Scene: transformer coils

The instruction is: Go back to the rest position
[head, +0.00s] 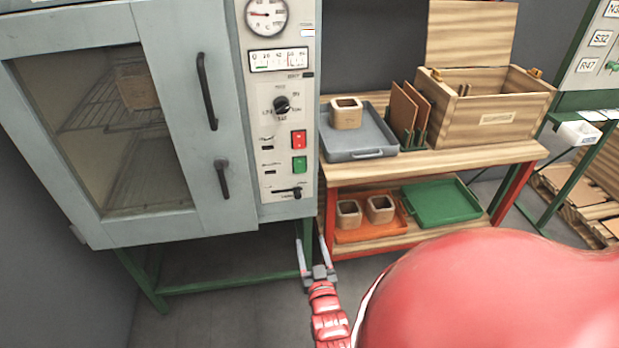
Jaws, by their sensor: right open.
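My right gripper (311,241) is low in the middle of the head view, in front of the gap between the oven's legs and the bench. Its two fingers point up the picture and stand apart, with nothing visible between them. My left gripper is not in view. The grey oven (172,130) is at the left with its door shut. Through its window a brown coil block (137,88) shows on a wire rack.
The wooden bench (450,158) carries a grey tray (360,153) with one coil block (346,115), brown boards (409,108) and an open wooden box (490,118). Its lower shelf holds an orange tray (372,234) with two blocks and an empty green tray (440,203). Floor (225,310) is clear below the oven.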

